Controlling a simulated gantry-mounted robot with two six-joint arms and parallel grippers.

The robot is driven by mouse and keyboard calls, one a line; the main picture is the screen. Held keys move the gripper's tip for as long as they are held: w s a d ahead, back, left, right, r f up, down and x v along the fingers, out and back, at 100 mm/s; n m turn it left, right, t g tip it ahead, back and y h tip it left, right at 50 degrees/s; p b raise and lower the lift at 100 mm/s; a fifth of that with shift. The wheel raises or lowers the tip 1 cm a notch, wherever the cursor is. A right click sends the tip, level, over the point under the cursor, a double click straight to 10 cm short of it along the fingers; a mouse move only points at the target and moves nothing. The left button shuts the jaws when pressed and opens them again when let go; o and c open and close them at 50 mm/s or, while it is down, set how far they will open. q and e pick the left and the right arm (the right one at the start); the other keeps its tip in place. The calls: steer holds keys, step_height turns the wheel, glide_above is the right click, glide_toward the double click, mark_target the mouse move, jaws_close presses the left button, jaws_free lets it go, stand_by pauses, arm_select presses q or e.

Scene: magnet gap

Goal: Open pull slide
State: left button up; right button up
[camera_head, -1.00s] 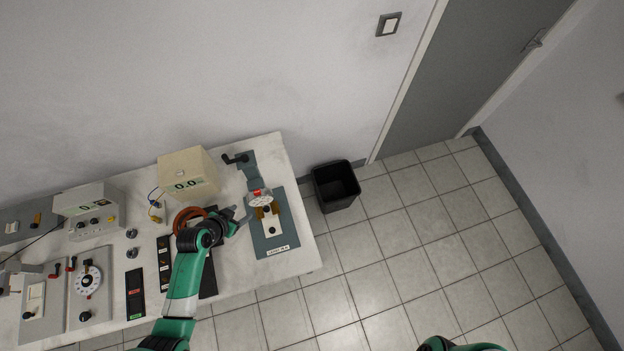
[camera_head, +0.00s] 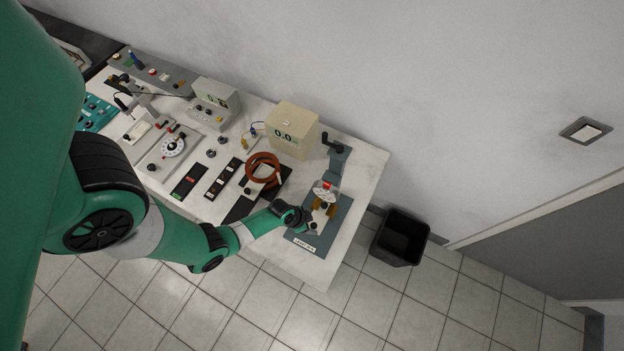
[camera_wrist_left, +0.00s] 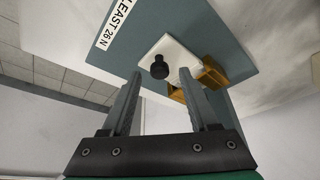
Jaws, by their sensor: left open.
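The white slide (camera_wrist_left: 180,52) with a round black knob (camera_wrist_left: 159,66) lies on a blue-grey base plate (camera_wrist_left: 128,55) with a white label. In the head view the slide (camera_head: 319,217) sits on the plate near the table's right end, below a small dial gauge (camera_head: 325,192). A brass-coloured bracket (camera_wrist_left: 209,75) stands at the slide's end. My left gripper (camera_wrist_left: 160,76) is open, its fingers to either side of the knob's line. I cannot tell whether they touch it. In the head view this gripper (camera_head: 309,221) partly covers the slide's left side. My right gripper is out of view.
Black strips and control panels fill the left of the table. A black bin (camera_head: 401,237) stands on the floor to the right.

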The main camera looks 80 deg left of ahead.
arm_select(q)
steer(key=shift+w+f, duration=0.3)
steer(key=shift+f, duration=0.35)
jaws_close()
stand_by(1.0)
